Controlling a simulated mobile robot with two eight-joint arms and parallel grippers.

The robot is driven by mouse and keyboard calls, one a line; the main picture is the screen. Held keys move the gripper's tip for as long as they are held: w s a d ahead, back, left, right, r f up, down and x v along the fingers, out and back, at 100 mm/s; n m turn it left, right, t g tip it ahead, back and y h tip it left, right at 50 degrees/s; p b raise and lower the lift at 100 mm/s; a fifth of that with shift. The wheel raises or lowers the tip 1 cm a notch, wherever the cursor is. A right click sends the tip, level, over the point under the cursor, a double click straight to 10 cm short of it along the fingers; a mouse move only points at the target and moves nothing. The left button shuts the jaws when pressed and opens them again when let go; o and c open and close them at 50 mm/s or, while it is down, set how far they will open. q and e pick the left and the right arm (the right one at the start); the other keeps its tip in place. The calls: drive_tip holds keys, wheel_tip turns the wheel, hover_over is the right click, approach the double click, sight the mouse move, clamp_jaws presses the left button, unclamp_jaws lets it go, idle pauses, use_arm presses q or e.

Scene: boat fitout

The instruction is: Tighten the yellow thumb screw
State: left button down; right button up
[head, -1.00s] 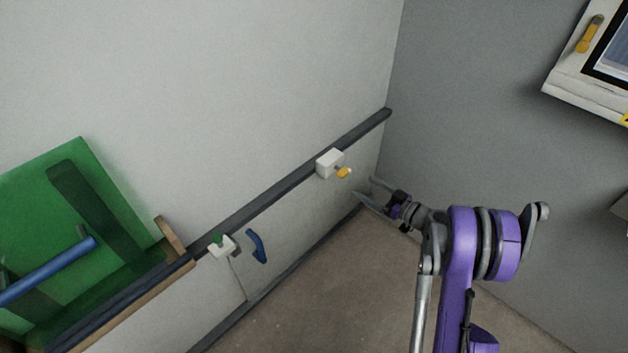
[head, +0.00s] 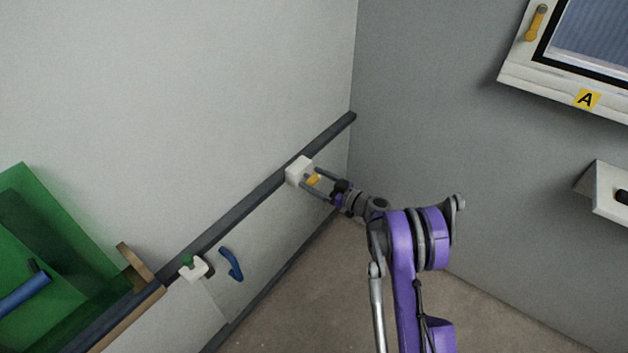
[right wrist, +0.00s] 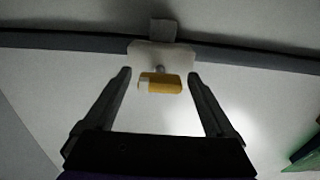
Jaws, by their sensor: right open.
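The yellow thumb screw (head: 313,180) sticks out of a white block (head: 298,170) on the dark wall rail. In the right wrist view the yellow screw (right wrist: 160,83) is on a short metal shaft below the white block (right wrist: 162,55). My right gripper (head: 311,181) is open, with its fingers either side of the yellow screw. In the right wrist view a gap shows between each finger of the right gripper (right wrist: 160,75) and the screw. My left gripper is not in view.
A dark rail (head: 240,209) runs along the wall. A white clamp with a green knob (head: 187,262) and a blue handle (head: 231,264) are lower left. A green panel (head: 40,240) stands at far left.

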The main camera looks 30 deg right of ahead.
drive_tip(key=shift+w, duration=0.1)
drive_tip(key=c, duration=1.4)
